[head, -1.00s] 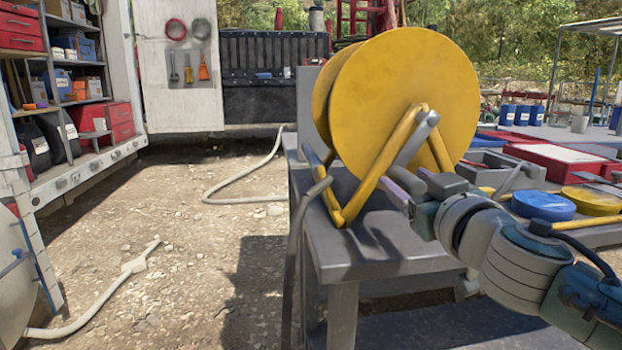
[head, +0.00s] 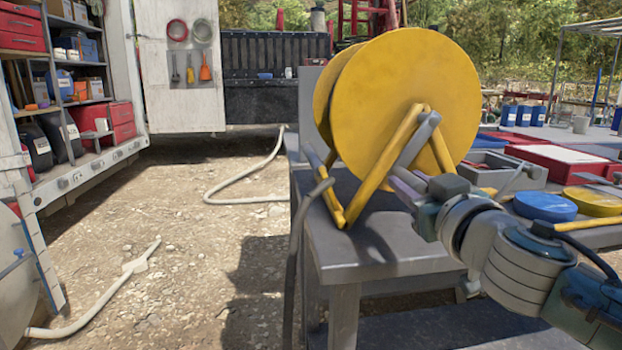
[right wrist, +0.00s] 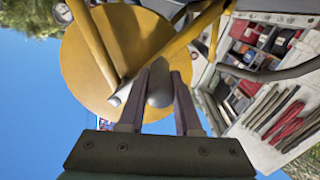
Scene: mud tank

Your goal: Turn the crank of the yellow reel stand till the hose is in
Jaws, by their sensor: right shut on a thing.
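The yellow reel stand (head: 405,100) stands on a grey metal bench (head: 375,255), its large disc facing me. Its grey crank arm (head: 415,140) slants down-left from the hub. My right gripper (head: 402,186) is at the lower end of the crank, in front of the stand's legs. In the right wrist view its fingers (right wrist: 160,95) are shut on the grey crank handle (right wrist: 159,84). A grey hose (head: 296,240) comes from the stand's lower left and hangs down the bench side. A pale hose (head: 235,198) lies on the ground. The left gripper is not in view.
Blue and yellow round lids (head: 544,206) and a red tray (head: 560,162) lie to the right of the reel. An open truck with shelves (head: 85,100) stands at left. Another pale hose piece (head: 95,305) lies on open gravel at front left.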

